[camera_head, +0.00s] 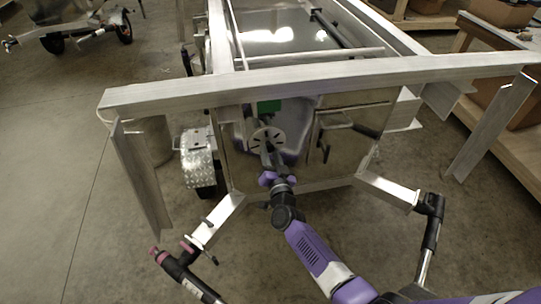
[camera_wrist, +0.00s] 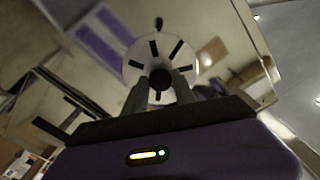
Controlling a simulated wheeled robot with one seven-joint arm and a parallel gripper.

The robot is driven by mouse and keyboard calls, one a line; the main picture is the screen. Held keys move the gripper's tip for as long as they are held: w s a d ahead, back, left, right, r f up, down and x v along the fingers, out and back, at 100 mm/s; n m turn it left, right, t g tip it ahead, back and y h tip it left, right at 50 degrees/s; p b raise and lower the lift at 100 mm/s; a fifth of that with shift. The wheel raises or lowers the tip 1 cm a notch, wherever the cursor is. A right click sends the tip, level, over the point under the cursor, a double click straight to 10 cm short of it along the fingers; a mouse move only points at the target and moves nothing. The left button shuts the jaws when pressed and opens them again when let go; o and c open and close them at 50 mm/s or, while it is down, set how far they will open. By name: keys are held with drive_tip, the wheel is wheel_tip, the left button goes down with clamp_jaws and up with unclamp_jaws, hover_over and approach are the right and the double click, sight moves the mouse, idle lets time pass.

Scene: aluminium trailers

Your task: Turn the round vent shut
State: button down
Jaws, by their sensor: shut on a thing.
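The round vent (camera_head: 266,139) is a pale disc with dark radial slots, mounted on the trailer's shiny metal front panel (camera_head: 352,130). In the wrist view the vent (camera_wrist: 178,47) fills the upper middle, with a dark round knob (camera_wrist: 160,79) at its lower centre and a small dark tab (camera_wrist: 158,23) at its rim. My gripper (camera_wrist: 161,84) is shut on the knob, with one finger on each side of it. In the head view my gripper (camera_head: 268,152) reaches the vent from below and covers its lower part. Some slots look dark; I cannot tell how far they are open.
A metal beam (camera_head: 320,75) crosses above my arm, with legs at both ends. A-frame bars (camera_head: 388,190) lie to either side below. A door latch (camera_head: 325,135) is right of the vent. A wheel fender (camera_head: 197,160) stands left. Open floor lies at left.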

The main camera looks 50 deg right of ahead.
drive_tip(key=shift+m+b, duration=0.35)
drive_tip(key=shift+m, duration=1.15)
drive_tip(key=c, duration=1)
unclamp_jaws()
drive_tip(key=shift+s+a, duration=0.1)
drive_tip(key=shift+v, duration=3.85)
